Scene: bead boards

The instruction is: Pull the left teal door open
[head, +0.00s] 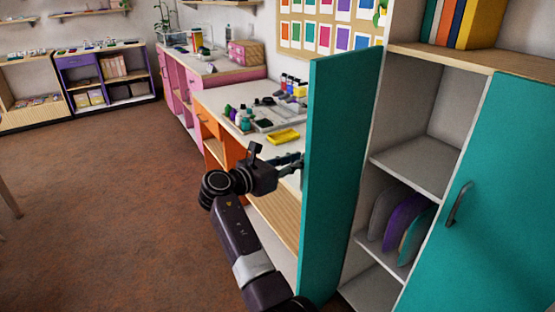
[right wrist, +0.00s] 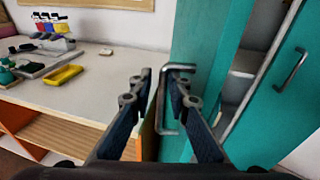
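The left teal door (head: 338,170) stands swung well out from the cabinet, seen nearly edge-on in the head view. Its handle is hidden there, but the right wrist view shows the door (right wrist: 200,40) with a metal bar handle (right wrist: 161,98). My right gripper (head: 299,163) is at the door's outer face. In the right wrist view its fingers (right wrist: 160,80) lie on either side of the handle bar, close against it, and look shut on it. My left gripper is not in view.
The right teal door (head: 500,200) is closed and has its own handle (head: 459,204). Open shelves (head: 415,165) show between the doors. A white-topped desk (head: 222,97) with paints and a yellow tray (head: 283,136) stands behind my right gripper. Floor (head: 100,200) to the left is clear.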

